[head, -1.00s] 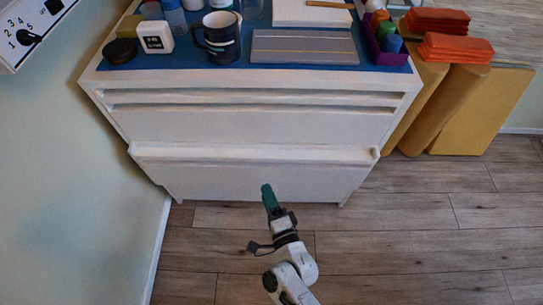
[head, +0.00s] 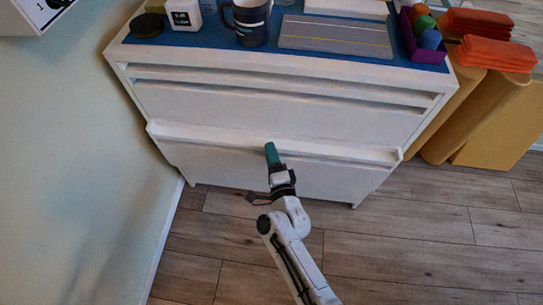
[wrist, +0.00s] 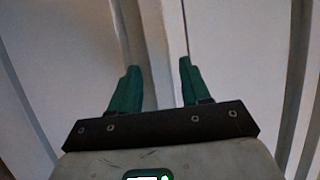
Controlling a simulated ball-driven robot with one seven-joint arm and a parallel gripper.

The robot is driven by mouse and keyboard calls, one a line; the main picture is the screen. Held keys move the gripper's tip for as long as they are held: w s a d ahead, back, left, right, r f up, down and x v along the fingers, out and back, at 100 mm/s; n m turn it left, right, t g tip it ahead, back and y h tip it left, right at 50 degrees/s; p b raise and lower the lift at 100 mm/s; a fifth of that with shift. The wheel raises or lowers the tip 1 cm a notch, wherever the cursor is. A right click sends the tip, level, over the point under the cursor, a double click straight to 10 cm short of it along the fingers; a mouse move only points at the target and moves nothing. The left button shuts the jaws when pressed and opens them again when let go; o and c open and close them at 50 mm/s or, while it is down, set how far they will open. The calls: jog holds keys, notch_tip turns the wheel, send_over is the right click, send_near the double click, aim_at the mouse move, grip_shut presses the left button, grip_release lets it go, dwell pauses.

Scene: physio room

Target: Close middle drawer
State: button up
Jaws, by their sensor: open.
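The white drawer cabinet (head: 280,105) stands against the wall ahead. One drawer (head: 215,136) low on its front sticks out past the panel above, its long rim running across the full width. I cannot tell for sure whether it is the middle drawer, as its front hides what lies behind it. Contact cannot be told.
A blue top holds a dark mug (head: 250,22), a grey board (head: 335,37) and a purple bin (head: 422,45). A wall is close on the left. The wooden floor (head: 430,240) is clear at right.

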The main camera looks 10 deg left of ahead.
jog(key=shift+c, duration=0.5)
jog(key=c, duration=0.7)
jog(key=shift+f, duration=0.1)
grip_shut()
jog(key=shift+s+f, duration=0.1)
